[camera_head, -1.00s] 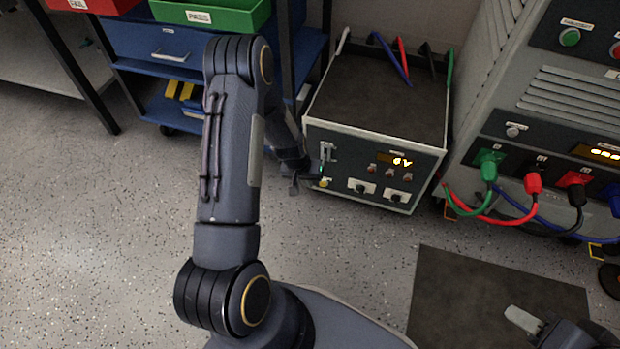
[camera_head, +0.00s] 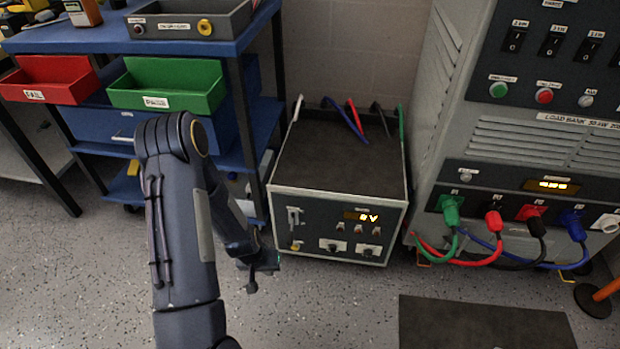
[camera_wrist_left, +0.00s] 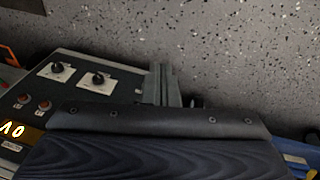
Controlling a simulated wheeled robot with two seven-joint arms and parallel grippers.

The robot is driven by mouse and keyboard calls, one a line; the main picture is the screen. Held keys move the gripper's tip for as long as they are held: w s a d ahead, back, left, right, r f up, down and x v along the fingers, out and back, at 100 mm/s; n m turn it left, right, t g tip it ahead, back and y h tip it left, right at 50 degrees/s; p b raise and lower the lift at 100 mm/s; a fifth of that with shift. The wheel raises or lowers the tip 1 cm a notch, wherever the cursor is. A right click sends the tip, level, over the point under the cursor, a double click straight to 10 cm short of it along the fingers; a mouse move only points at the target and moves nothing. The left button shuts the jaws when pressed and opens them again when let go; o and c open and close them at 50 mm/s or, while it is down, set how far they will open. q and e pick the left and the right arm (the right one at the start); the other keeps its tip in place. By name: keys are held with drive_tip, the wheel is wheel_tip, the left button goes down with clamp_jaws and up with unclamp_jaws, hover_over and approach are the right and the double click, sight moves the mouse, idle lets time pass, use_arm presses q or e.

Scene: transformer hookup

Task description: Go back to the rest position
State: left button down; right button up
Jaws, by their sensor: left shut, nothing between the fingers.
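My left arm comes up from the bottom of the head view, dark grey and bent at the elbow. My left gripper (camera_head: 256,278) is shut and empty, in front of and left of the transformer unit's lower left corner, apart from its panel. In the left wrist view the closed fingers (camera_wrist_left: 163,86) show beyond the dark wrist housing, with bare floor behind them. The transformer unit (camera_head: 340,160) is a grey box with a dark top, knobs, a lever and a lit display reading 0 V. My right gripper cannot be made out.
The load bank (camera_head: 510,130) stands at the right, with green, red, black and blue plugs in its front and cables looping to the floor. A blue shelf cart (camera_head: 255,40) with a red bin (camera_head: 50,80) and a green bin (camera_head: 168,86) stands behind my arm. A dark mat (camera_head: 485,325) lies in front.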

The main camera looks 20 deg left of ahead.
use_arm(q)
drive_tip(key=s+d+r+t+h, duration=0.1)
drive_tip(key=d+r, duration=0.1)
drive_tip(key=r, duration=1)
drive_tip(key=d+r+t+h, duration=0.1)
drive_tip(key=d+r, duration=0.1)
drive_tip(key=r, duration=1)
drive_tip(key=s+d+r+m+t, duration=0.1)
drive_tip(key=s+d+r, duration=0.2)
drive_tip(key=s+r, duration=0.3)
drive_tip(key=s+d+r+m, duration=0.2)
drive_tip(key=s+d+r, duration=0.15)
drive_tip(key=s, duration=0.55)
wheel_tip(320, 180, up, 32)
drive_tip(key=p, duration=3.1)
drive_tip(key=shift+w+a+r+h+p, duration=0.15)
drive_tip(key=shift+w+h+p, duration=0.15)
drive_tip(key=shift+h+p, duration=0.1)
